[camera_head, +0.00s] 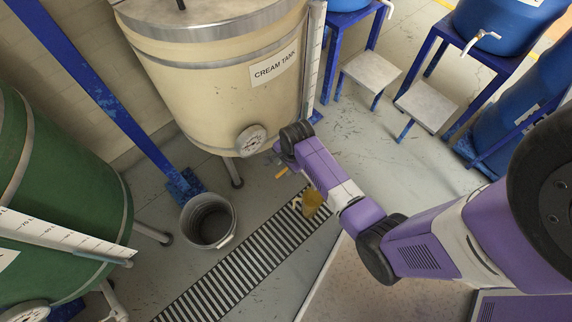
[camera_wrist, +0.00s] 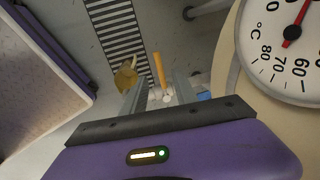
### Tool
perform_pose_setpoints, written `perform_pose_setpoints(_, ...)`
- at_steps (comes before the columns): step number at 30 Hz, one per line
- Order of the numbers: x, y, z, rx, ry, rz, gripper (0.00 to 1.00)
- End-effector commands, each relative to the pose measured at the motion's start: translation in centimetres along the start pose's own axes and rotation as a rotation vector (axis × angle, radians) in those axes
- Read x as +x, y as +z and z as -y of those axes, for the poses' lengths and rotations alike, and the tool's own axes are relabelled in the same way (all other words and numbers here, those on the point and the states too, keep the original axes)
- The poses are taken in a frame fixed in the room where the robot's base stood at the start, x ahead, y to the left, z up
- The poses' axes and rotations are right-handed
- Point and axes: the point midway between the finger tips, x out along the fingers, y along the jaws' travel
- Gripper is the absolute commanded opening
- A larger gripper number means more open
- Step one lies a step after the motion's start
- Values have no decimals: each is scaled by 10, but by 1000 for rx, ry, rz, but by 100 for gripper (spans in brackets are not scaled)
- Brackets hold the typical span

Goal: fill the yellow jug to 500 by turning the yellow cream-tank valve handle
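The cream tank (camera_head: 215,70) stands at the upper middle of the head view, a cream drum with a label. The yellow valve handle (camera_head: 282,173) shows as a small bar below it. In the wrist view the handle (camera_wrist: 159,70) is a thin orange-yellow bar, seen just past and between my fingertips. My gripper (camera_wrist: 162,86) is open, with its two grey fingers apart and nothing visibly clamped. The arm hides the fingers in the head view. The yellow jug (camera_head: 312,203) is near the grate below the valve; in the wrist view the jug (camera_wrist: 126,77) is left of the fingers. Its fill level is unreadable.
A round dial (camera_head: 251,140) is on the tank; it looms close at right in the wrist view (camera_wrist: 287,50). A grey bucket (camera_head: 209,220) stands left of the slatted floor grate (camera_head: 240,262). A green tank (camera_head: 60,190) is at left. Blue barrels (camera_head: 495,25) stand at upper right.

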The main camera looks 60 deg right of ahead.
Motion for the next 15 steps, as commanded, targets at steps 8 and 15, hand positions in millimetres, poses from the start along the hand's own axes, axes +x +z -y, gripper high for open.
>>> perform_pose_setpoints(8,21,0,-1,0,1,0,35)
perform_pose_setpoints(15,36,0,-1,-1,1,0,35)
